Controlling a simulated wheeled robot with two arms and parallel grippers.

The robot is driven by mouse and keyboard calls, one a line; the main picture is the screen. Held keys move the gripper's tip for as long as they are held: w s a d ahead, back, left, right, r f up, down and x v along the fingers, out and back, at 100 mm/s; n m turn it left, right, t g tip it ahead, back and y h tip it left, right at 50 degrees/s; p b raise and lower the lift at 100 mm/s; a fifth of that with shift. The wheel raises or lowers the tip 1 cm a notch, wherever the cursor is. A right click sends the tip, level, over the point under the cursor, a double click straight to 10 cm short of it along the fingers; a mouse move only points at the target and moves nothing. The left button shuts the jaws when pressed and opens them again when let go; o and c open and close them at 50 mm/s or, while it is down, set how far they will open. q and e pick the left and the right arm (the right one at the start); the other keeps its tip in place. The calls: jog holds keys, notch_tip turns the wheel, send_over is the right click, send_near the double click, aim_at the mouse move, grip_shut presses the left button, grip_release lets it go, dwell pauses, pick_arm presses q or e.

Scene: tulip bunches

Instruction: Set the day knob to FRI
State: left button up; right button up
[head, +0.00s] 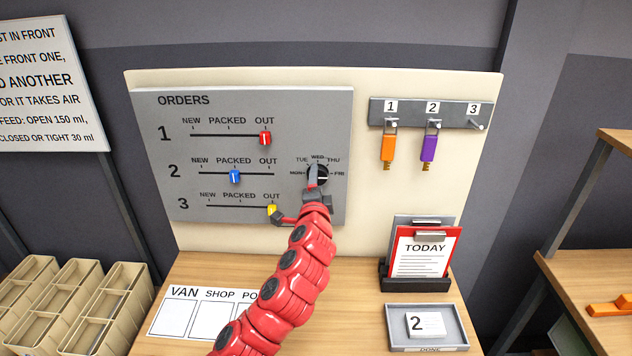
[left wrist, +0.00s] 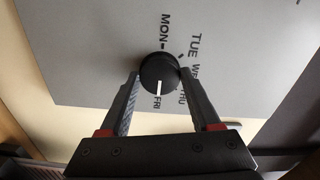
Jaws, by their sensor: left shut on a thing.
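The black day knob (head: 318,174) is on the right side of the grey ORDERS board (head: 240,105), ringed by the labels MON to FRI. Its white pointer line points right at FRI in the head view. In the left wrist view the line on the knob (left wrist: 158,72) points down at the FRI label (left wrist: 158,103). My left gripper (head: 316,187) is at the knob and hides part of it in the head view. In the left wrist view its two fingers (left wrist: 159,76) are shut on the knob's sides. My right gripper is not in view.
Left of the knob are a red slider (head: 265,138) at OUT, a blue slider (head: 235,176) at PACKED and a yellow slider (head: 272,210) at OUT, close to my left arm. Key hooks (head: 430,113), a TODAY clipboard (head: 424,255) and a grey tray (head: 393,339) are to the right.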

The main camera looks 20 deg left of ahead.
pick_arm(q)
jog(key=o, duration=1.4)
jog(key=shift+s, duration=0.1)
jog(key=p+v, duration=0.6)
jog(key=v, duration=1.1)
jog(key=shift+s+d+r, duration=0.1)
jog(key=shift+s, duration=0.05)
